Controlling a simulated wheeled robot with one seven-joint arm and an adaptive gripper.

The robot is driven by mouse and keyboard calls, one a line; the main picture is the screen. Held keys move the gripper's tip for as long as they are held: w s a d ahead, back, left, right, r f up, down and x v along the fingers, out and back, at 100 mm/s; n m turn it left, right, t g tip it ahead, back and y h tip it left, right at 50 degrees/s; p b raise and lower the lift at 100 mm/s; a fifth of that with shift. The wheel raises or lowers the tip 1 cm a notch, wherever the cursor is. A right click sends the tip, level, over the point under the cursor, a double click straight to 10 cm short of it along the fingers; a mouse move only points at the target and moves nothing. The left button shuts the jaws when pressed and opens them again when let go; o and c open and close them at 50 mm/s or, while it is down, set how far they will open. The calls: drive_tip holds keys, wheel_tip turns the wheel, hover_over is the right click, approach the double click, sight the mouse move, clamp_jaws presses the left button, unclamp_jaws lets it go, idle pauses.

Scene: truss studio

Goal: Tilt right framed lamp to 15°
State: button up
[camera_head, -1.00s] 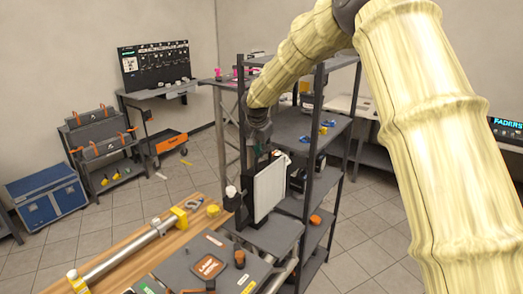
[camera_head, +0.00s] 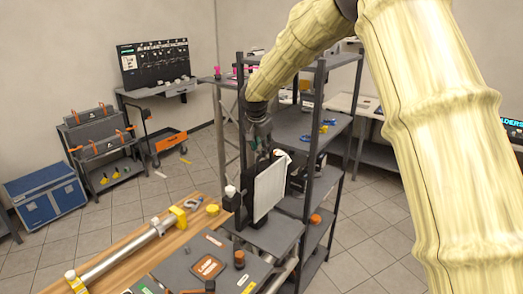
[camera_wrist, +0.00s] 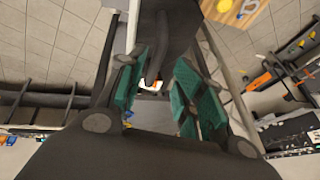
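The framed lamp, a white panel (camera_head: 270,190) in a dark frame, stands on a dark grey surface at the end of the workbench, looking close to upright in the head view. My gripper (camera_head: 266,152) points down at the lamp's top edge. In the wrist view, my gripper (camera_wrist: 160,88) has its teal finger pads spread apart. A dark part, seemingly the lamp's frame (camera_wrist: 168,25), shows between and beyond the fingers. I cannot tell whether the pads touch it. A small white knob (camera_head: 230,190) sits on a dark post left of the panel.
A dark shelving rack (camera_head: 312,140) stands close behind and right of the lamp. A wooden workbench (camera_head: 150,238) holds a metal tube (camera_head: 125,250) with yellow ends. Open tiled floor is at the left.

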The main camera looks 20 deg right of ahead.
drive_tip(key=v, duration=0.9)
idle(1.0)
drive_tip(key=shift+s+r, duration=0.1)
drive_tip(key=shift+s, duration=0.05)
idle(0.5)
drive_tip(key=v, duration=1.2)
drive_tip(key=shift+a, duration=0.1)
